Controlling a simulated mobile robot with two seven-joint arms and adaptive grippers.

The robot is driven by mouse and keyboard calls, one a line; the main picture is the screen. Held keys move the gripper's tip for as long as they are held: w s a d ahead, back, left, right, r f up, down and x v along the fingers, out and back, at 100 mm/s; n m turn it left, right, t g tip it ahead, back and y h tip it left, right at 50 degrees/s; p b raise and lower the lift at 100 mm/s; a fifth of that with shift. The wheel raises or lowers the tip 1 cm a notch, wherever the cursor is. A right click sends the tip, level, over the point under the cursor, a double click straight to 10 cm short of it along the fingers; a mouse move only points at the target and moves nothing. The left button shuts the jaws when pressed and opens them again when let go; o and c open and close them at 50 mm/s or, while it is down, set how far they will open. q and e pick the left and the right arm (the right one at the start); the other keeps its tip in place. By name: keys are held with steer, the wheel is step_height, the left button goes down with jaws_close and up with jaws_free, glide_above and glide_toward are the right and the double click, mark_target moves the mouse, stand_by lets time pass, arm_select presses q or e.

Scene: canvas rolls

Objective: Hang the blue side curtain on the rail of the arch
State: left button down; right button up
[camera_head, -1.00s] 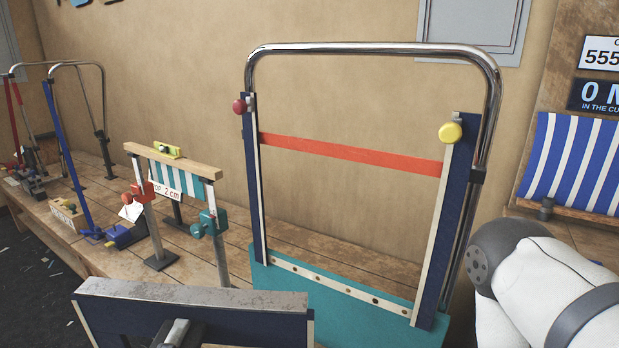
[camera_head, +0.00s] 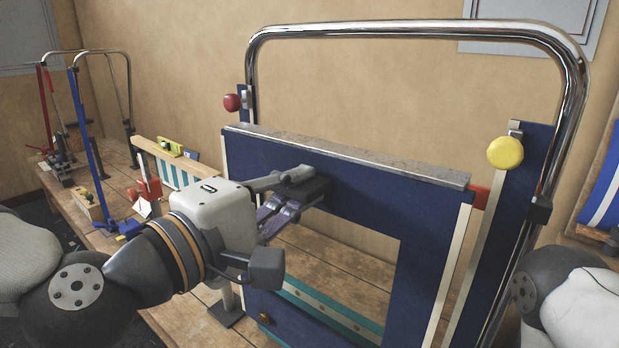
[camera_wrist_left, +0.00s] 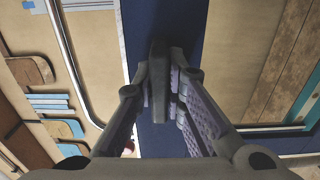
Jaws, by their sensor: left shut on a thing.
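The blue side curtain (camera_head: 375,198) is a navy panel with a grey metal top bar (camera_head: 345,155) and cream edge strips. It is held up in front of the arch (camera_head: 420,29), a chrome tube frame with navy side posts. The curtain covers most of the arch's orange-red band, whose right end (camera_head: 479,196) shows. My left gripper (camera_head: 298,188) is shut on the curtain at its upper middle. The left wrist view shows the fingers (camera_wrist_left: 162,82) around a dark piece against the navy panel (camera_wrist_left: 200,22). Whether the curtain touches the arch cannot be told. My right gripper is out of view.
A red knob (camera_head: 232,102) and a yellow knob (camera_head: 505,152) stick out from the arch's posts. A small wooden-topped stand (camera_head: 175,160) and other tube arches (camera_head: 92,51) are at the left on the wooden bench. A blue-and-white striped panel (camera_head: 603,200) is at the right edge.

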arm_select(q)
steer(key=shift+r, duration=0.2)
steer(key=shift+s, duration=0.15)
steer(key=shift+s, duration=0.15)
steer(key=shift+x, duration=0.9)
steer(key=shift+b+x, duration=0.3)
steer(key=shift+x, duration=2.5)
steer(key=shift+w+d, duration=0.1)
steer(key=shift+w, duration=0.1)
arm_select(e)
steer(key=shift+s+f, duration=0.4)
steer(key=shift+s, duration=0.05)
